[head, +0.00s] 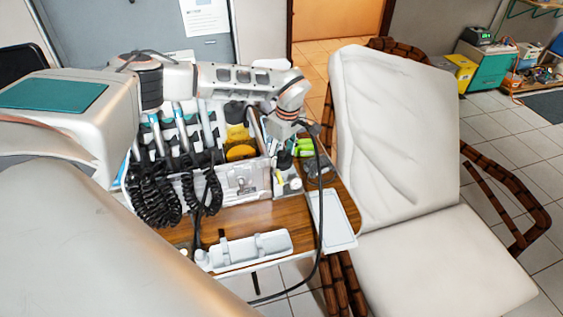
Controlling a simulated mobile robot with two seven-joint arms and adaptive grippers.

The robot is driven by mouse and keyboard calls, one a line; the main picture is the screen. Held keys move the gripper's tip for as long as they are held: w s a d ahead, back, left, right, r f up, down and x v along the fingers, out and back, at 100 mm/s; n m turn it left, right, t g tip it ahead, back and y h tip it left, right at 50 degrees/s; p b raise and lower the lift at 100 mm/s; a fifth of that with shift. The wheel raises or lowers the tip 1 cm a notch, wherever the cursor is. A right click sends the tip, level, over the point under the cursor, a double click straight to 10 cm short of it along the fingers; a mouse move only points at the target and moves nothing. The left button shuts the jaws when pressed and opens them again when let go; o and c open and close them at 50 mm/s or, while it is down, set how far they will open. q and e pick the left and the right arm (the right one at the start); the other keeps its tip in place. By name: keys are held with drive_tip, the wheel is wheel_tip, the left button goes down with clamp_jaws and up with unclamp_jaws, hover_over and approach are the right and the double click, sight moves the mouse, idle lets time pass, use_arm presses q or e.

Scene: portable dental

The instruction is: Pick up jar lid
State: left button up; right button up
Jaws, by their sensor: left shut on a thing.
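My left gripper (284,155) reaches down at the end of the pale arm, over the right end of the dental unit. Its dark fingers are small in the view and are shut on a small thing. I take this for the jar lid, but the fingers hide it and its shape cannot be made out. Small white containers (288,185) stand just below the gripper. I cannot tell whether the held thing touches them. My right gripper is not in view.
A wooden tabletop (225,217) carries a grey-white holder (245,250) at its front and a pale tray (333,218) at right. Dental handpieces with black coiled cords (155,195) hang at left. A black cable hangs beside the gripper. A white reclining chair (395,130) stands at right.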

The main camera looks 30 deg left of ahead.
sight(281, 154)
use_arm(q)
wheel_tip(281, 154, up, 16)
drive_tip(key=shift+f+p, duration=0.15)
drive_tip(key=shift+p, duration=0.25)
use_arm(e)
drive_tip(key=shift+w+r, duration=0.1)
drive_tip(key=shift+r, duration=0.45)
use_arm(q)
drive_tip(key=shift+s, duration=0.1)
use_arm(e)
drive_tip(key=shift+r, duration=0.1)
